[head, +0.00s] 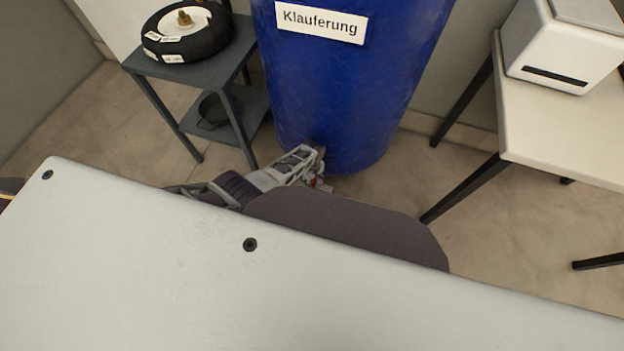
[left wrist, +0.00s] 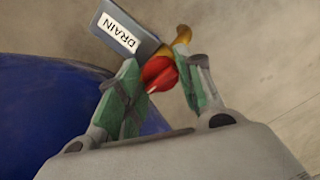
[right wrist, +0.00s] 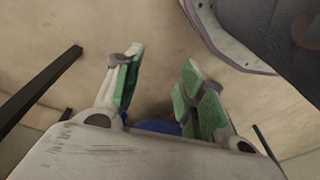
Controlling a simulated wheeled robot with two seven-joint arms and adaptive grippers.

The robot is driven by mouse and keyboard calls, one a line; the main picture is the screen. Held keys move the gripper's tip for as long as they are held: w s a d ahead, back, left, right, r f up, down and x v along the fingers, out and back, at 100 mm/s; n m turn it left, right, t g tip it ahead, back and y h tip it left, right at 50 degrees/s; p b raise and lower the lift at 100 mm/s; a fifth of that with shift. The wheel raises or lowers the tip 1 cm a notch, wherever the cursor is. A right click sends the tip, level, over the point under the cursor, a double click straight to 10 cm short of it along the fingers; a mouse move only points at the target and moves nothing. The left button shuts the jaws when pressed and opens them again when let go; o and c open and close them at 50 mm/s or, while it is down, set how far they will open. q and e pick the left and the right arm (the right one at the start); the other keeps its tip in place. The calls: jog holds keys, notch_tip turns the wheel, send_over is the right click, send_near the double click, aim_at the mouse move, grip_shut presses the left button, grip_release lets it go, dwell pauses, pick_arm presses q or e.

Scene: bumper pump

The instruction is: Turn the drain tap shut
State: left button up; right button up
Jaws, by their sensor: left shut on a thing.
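The drain tap has a red handle (left wrist: 158,75) and a brass-coloured body (left wrist: 178,42), seen in the left wrist view beside a tag reading DRAIN (left wrist: 119,34). My left gripper (left wrist: 158,78) is shut on the red handle, its green pads on either side of it. In the head view my left gripper (head: 316,168) is at the foot of the blue tank (head: 345,80), with a bit of red showing there. My right gripper (right wrist: 163,82) shows in the right wrist view with its green-padded fingers apart and nothing between them.
A grey stand (head: 215,60) with a black wheel-like part (head: 187,32) stands left of the tank. A pale table (head: 560,130) with a white box (head: 560,50) stands at the right. Open floor lies between the tank and that table.

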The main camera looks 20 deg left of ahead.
pick_arm(q)
jog(key=shift+n, duration=0.7)
jog(key=o, duration=1)
jog(key=shift+r, duration=0.2)
jog(key=shift+r, duration=0.3)
notch_tip(320, 180, up, 11)
dwell(1.0)
jog(key=shift+s+f, duration=0.1)
dwell(0.5)
